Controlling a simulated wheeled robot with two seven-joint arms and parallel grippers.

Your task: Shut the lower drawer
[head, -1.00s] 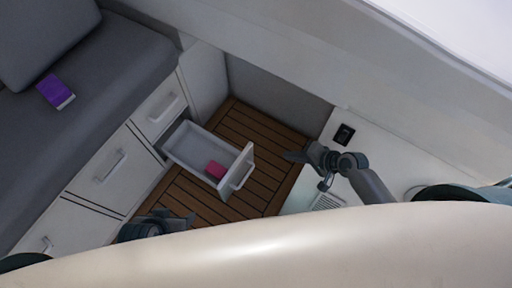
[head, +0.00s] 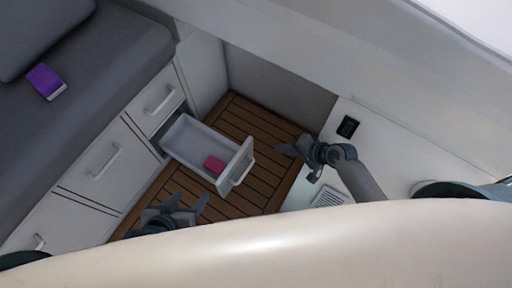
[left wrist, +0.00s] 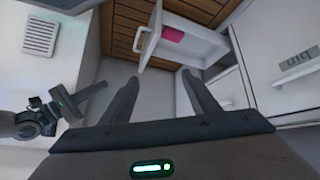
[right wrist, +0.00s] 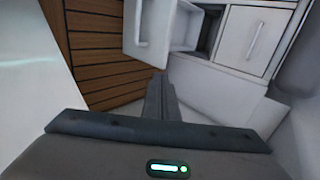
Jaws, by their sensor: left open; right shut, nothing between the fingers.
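The lower drawer (head: 190,136) stands pulled out from the white cabinet, low over the wooden floor, with a pink item (head: 213,164) inside. Its front panel with a handle (head: 238,166) faces right. The drawer also shows in the left wrist view (left wrist: 205,44) and in the right wrist view (right wrist: 186,27). My left gripper (head: 188,203) is open and empty, below the drawer in the head view and apart from it. My right gripper (head: 283,150) is shut and empty, to the right of the drawer front with a gap between them.
An upper drawer (head: 157,98) above the opening is closed. More cabinet fronts (head: 100,160) run down to the left. A grey cushioned seat (head: 110,60) carries a purple book (head: 45,81). A white counter (head: 375,160) lies right of my right gripper. Wooden floor (head: 260,122) is free around the drawer.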

